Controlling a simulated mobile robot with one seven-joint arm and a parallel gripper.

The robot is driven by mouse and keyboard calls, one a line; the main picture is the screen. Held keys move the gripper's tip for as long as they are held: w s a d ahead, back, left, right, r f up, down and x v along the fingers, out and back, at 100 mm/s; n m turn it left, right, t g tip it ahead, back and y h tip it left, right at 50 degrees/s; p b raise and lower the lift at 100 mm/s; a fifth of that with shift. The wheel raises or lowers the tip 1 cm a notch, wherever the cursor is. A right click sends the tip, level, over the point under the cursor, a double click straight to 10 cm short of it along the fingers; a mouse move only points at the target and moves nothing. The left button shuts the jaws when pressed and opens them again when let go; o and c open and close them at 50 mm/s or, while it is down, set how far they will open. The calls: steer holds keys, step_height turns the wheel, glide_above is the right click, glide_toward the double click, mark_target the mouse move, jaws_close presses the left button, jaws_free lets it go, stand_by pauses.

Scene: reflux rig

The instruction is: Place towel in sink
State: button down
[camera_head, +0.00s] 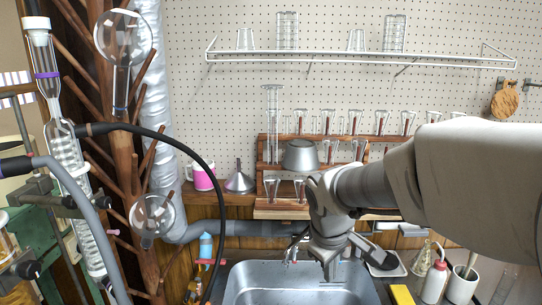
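The steel sink (250,283) is at the bottom centre, cut off by the lower edge of the view. My gripper (328,268) hangs over the back part of the sink, with my arm reaching in from the right. Its fingertips are small and partly hidden by the wrist, so I cannot tell whether it is open or shut. I cannot make out a towel in this view. A yellow item (402,295) lies at the right of the sink; I cannot tell whether it is a cloth or a sponge.
Right of the sink stand a flask (423,257), a red-capped wash bottle (433,281) and a white pot (462,285). A blue bottle (206,248) stands left of it. A wooden rack of glassware (282,211) is behind. Glass apparatus and hoses fill the left.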

steer(key=s+d+r+m+t+p, duration=0.1)
steer(key=s+r+m, duration=0.3)
steer(key=s, duration=0.4)
steer(key=s+d+r+m+t+y, duration=0.1)
steer(key=s+r+m, duration=0.2)
steer(key=s, duration=0.6)
steer(key=shift+r+m+y+p, duration=0.3)
steer(key=shift+r+m+p, duration=0.05)
steer(key=shift+r+m, duration=0.05)
